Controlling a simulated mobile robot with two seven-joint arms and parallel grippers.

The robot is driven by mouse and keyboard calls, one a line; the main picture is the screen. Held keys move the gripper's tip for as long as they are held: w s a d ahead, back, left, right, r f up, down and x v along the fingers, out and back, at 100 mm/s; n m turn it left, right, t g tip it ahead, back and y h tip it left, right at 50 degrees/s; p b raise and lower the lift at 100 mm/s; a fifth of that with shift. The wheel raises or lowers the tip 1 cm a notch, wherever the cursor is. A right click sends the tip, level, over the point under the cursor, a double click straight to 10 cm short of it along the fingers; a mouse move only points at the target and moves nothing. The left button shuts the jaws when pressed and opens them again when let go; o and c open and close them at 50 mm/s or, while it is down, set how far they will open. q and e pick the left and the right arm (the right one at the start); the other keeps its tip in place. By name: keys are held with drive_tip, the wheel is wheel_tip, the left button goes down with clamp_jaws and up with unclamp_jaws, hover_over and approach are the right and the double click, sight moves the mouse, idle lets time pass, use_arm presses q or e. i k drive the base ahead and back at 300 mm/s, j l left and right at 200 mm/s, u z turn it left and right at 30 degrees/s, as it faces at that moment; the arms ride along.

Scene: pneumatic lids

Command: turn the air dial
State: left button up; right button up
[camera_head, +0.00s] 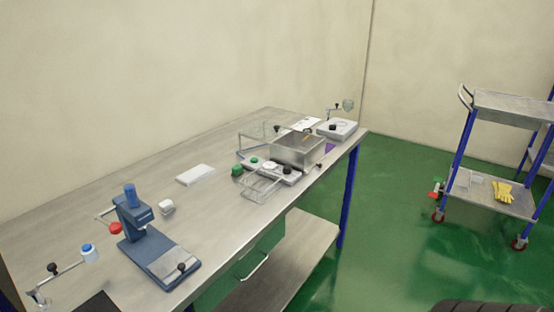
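No label marks the air dial, and several small knobs could be it. A second white unit (345,132) at the bench's far right corner has a black knob (333,127) on top. The knobs' settings are too small to read. Neither of my grippers is in view, and nothing touches the knobs.
A blue press (133,219) stands at the near left of the bench (80,215). A metal box (298,149), a wire basket (263,187) and a white block (195,175) are also on it. A cart (495,200) stands at right. Green floor between is clear.

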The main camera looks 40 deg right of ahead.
sight(286, 169)
drive_tip(key=i+l, duration=0.15)
drive_tip(key=l, duration=0.3)
drive_tip(key=i+l+u, duration=0.1)
drive_tip(key=l, duration=0.4)
drive_tip(key=i+l, duration=0.15)
drive_tip(key=l, duration=0.3)
drive_tip(key=i+l, duration=0.1)
drive_tip(key=l, duration=0.4)
drive_tip(key=i+l+u, duration=0.1)
drive_tip(key=l, duration=0.35)
